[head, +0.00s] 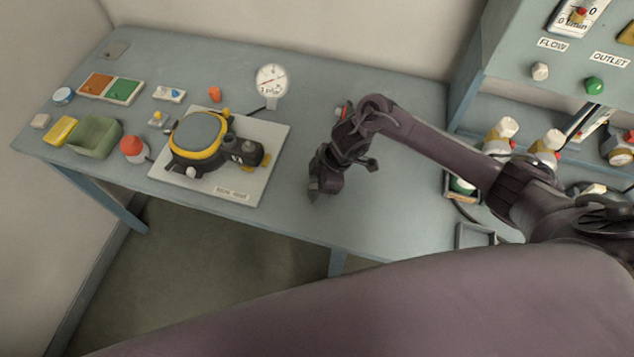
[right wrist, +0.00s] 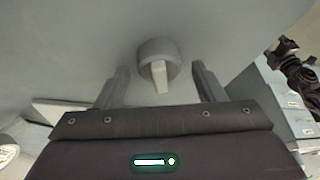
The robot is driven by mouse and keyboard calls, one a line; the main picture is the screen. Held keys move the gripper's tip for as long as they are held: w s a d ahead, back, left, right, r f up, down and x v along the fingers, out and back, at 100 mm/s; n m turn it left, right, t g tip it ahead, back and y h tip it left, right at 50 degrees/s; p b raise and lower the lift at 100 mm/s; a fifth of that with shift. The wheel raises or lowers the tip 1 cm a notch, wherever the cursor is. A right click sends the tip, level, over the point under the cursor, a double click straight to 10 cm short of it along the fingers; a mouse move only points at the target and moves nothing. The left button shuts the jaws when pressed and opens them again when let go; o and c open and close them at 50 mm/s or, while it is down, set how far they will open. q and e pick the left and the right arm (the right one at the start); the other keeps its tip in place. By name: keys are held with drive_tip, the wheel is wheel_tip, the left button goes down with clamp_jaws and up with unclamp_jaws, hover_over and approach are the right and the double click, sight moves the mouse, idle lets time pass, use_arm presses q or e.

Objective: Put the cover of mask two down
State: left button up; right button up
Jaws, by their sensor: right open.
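A mask-like unit (head: 200,135) with a grey round top, yellow rim and dark side fitting sits on a white board (head: 265,140) with a small label at its front edge. I cannot tell whether it is mask two. My right gripper (head: 316,192) is over the table, to the right of the board and apart from it. In the right wrist view my right gripper (right wrist: 162,84) is open. A grey round piece (right wrist: 158,50) with a pale tab shows between and beyond its fingers. I cannot tell if this piece is the cover. My left gripper is not seen.
A round dial (head: 271,80) stands behind the board. A green tray (head: 96,138), a yellow block (head: 61,130) and a red-topped bottle (head: 133,149) are at the left. A panel with knobs (head: 594,86) and several bottles are at the right. The table's middle front (head: 300,225) is bare.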

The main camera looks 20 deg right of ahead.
drive_tip(key=shift+r, duration=0.1)
drive_tip(key=shift+r, duration=0.2)
drive_tip(key=b+v, duration=0.1)
drive_tip(key=v, duration=1)
drive_tip(key=shift+d+r, duration=0.2)
drive_tip(key=shift+r, duration=0.15)
